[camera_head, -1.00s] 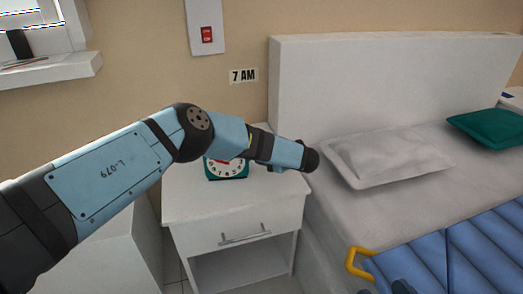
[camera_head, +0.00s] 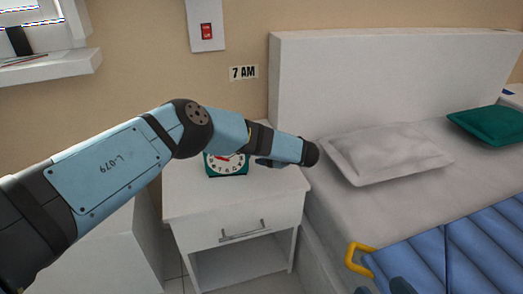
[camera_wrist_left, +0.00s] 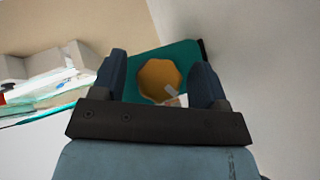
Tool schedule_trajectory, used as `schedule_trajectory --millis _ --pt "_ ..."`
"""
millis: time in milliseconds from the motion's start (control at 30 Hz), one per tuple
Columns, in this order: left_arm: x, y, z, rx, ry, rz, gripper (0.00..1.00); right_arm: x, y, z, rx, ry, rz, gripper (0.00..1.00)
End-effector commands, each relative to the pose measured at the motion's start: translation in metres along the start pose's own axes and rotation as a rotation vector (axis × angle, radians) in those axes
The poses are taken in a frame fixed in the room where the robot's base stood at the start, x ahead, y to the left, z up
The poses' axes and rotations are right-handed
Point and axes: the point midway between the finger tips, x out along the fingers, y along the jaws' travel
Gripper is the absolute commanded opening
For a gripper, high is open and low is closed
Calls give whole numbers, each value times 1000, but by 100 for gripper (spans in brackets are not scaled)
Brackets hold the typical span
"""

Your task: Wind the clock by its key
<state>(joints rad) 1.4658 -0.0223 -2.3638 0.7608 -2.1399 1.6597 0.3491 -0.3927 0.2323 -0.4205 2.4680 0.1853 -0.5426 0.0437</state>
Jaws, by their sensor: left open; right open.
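The teal clock (camera_head: 227,168) stands on the nightstand in the head view, its white dial with red hands facing me. My left arm crosses in front of its top. The left wrist view shows the clock's teal back (camera_wrist_left: 140,61) with an orange, many-sided piece (camera_wrist_left: 157,76) on it, which looks like the key or its mount. A small grey bit lies over it. My left gripper (camera_wrist_left: 160,60) is open, its fingers on either side of the orange piece; contact cannot be told.
The white nightstand (camera_head: 200,207) has a drawer and free room at its front. A bed (camera_head: 330,210) with a pillow (camera_head: 385,153) and a blue blanket (camera_head: 470,250) is on the right.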

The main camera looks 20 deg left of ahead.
Motion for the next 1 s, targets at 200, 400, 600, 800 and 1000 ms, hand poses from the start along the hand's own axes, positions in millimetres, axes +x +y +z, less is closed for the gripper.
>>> schedule_trajectory --millis 200,400,600,800,1000 --pt "-15 2 0 0 -2 0 67 0 -1 -4 7 -3 -2 67" --pt "-59 3 -1 1 -4 1 67 -3 -5 -12 42 19 7 67" --pt "-103 2 0 1 -3 -1 67 -4 -6 -29 39 76 14 67" --pt "-130 0 0 1 -1 0 67 -5 -7 -37 36 108 18 67" --pt "-138 0 0 0 0 0 67 -6 -7 -39 34 117 19 67"
